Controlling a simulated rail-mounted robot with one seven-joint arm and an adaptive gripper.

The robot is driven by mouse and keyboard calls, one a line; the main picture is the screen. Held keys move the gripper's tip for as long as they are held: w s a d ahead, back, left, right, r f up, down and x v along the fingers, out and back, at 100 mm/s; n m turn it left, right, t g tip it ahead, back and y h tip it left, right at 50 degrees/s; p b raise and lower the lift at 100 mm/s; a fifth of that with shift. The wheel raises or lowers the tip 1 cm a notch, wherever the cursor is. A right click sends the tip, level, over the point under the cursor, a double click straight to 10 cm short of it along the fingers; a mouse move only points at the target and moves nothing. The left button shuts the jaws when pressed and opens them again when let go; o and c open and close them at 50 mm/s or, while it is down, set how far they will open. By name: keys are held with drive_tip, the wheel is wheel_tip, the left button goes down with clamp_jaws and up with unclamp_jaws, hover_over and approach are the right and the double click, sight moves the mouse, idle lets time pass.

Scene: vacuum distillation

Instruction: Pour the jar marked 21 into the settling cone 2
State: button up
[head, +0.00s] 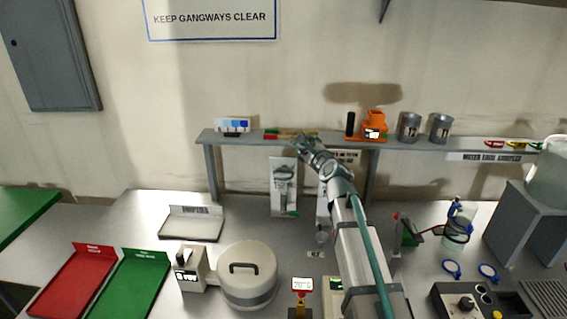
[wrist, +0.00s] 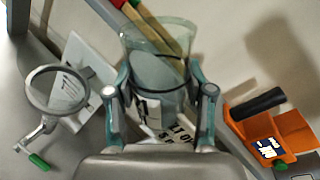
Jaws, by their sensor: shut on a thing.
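My gripper (wrist: 160,98) is shut on a clear glass jar (wrist: 158,50), whose wide mouth points away from the wrist. A white label with dark marks shows on the jar, but its number is not readable. In the head view my gripper (head: 305,145) is raised in front of the wall shelf. One settling cone (head: 284,180) with a green tap stands before a white panel; its round rim (wrist: 57,88) shows left of the jar in the wrist view, apart from it. A second panel (head: 322,208) is mostly hidden by my arm. I cannot read which cone is 2.
The shelf (head: 225,138) carries an orange device (head: 374,125), two grey tins (head: 410,126) and red and green-ended sticks (head: 280,134). On the bench are a lidded round pot (head: 248,275), red and green trays (head: 130,285), and a stirring-type glass vessel (head: 457,228) at right.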

drive_tip(key=shift+f+n+b, duration=0.45)
drive_tip(key=shift+n+b, duration=0.5)
drive_tip(key=shift+n, duration=0.05)
idle(0.4)
drive_tip(key=shift+r+n+h, duration=0.3)
drive_tip(key=shift+r+n, duration=0.15)
drive_tip(key=shift+n, duration=0.35)
idle(0.5)
drive_tip(key=shift+f+n+b, duration=0.35)
drive_tip(key=shift+n+b, duration=0.45)
drive_tip(key=shift+b, duration=0.05)
idle(1.2)
drive_tip(key=shift+s+a+r+n+h+p, duration=0.25)
drive_tip(key=shift+a+r+n+p, duration=0.3)
drive_tip(key=shift+p, duration=0.45)
idle(1.0)
drive_tip(key=shift+a+r+n+p, duration=0.2)
drive_tip(key=shift+n+p, duration=0.1)
drive_tip(key=shift+n, duration=0.35)
idle(0.6)
